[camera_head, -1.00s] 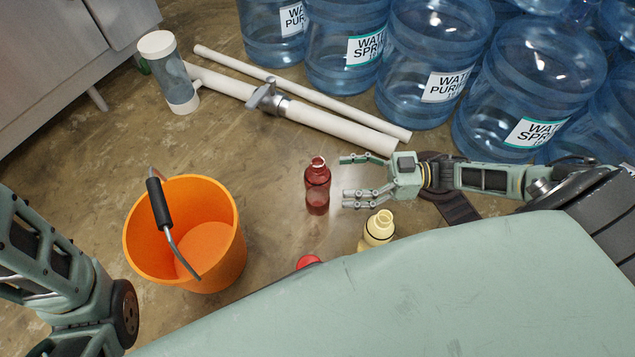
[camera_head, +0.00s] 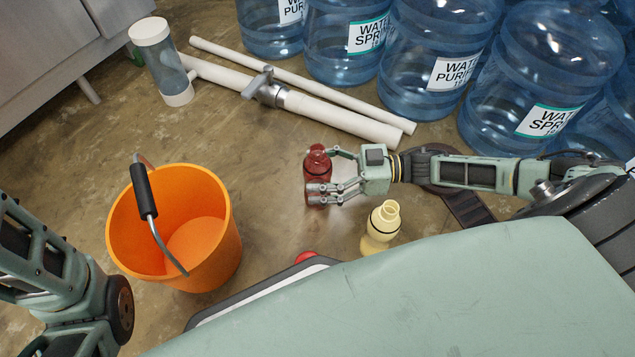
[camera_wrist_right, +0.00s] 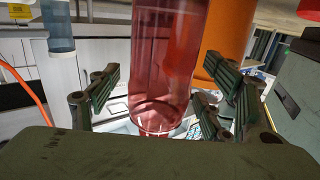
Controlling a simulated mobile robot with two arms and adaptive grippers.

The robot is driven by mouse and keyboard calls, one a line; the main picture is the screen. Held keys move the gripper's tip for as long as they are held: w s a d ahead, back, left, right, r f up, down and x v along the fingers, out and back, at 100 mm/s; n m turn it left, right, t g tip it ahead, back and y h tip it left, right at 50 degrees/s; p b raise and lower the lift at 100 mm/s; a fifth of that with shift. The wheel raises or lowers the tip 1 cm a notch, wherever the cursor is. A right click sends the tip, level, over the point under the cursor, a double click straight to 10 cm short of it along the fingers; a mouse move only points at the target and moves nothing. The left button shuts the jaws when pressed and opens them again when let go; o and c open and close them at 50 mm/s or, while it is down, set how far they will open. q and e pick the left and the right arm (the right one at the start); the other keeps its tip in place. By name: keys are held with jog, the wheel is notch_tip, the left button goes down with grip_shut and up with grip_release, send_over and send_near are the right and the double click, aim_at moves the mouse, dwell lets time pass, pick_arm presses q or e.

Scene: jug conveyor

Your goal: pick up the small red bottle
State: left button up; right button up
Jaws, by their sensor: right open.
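The small red bottle (camera_head: 317,163) stands upright on the floor in the middle of the head view. My right gripper (camera_head: 335,172) is at the bottle, with its fingers on either side and partly in front of it. The gripper is open. In the right wrist view the red bottle (camera_wrist_right: 165,65) rises between the spread fingers of my right gripper (camera_wrist_right: 160,100); gaps show beside it, and I cannot tell whether any finger touches. My left arm shows at the lower left of the head view, but its gripper is out of the picture.
A cream bottle (camera_head: 380,228) stands close to my right gripper. An orange bucket (camera_head: 225,235) is to the left. White pipes (camera_head: 340,115) lie behind, with large blue water jugs (camera_head: 430,60) beyond. A red item (camera_head: 305,257) is partly hidden in front.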

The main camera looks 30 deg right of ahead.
aim_at(325, 157)
jog(key=c, duration=1.4)
jog(key=shift+r, duration=0.1)
jog(key=r+p, duration=0.5)
jog(key=shift+w+d, duration=0.15)
jog(key=shift+w, duration=0.05)
jog(key=shift+c, duration=0.3)
jog(key=shift+o, duration=0.2)
jog(key=w+d+r+p, duration=0.3)
jog(key=w+d+r, duration=0.2)
jog(key=d, duration=0.3)
jog(key=shift+w+p, duration=0.35)
jog(key=shift+w+d+r, duration=0.4)
jog(key=shift+d+r, duration=0.05)
jog(key=shift+d, duration=0.1)
jog(key=shift+c, duration=0.2)
